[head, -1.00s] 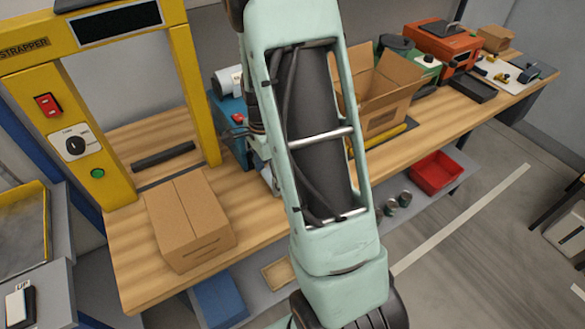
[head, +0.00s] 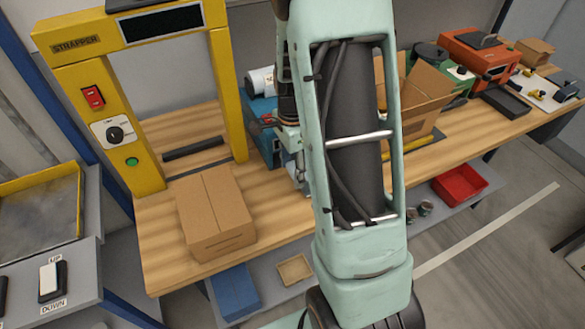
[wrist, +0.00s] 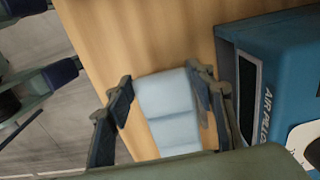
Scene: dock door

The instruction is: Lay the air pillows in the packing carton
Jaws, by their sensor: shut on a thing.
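In the wrist view my gripper (wrist: 165,100) is shut on a pale blue strip of air pillows (wrist: 168,112), which lies between its two fingers. The wooden bench top shows behind the strip. The blue air pillow machine (wrist: 262,75) stands just right of the gripper; it also shows in the head view (head: 262,115), partly behind my arm. The open packing carton (head: 428,90) stands on the bench right of my arm, its flaps up and its left part hidden by the arm. My gripper is mostly hidden behind the arm in the head view.
A closed carton (head: 215,212) sits on the bench in front of the yellow strapper (head: 150,80). A green machine (head: 455,75) and an orange machine (head: 480,55) stand beyond the open carton. A red bin (head: 460,183) is on the lower shelf.

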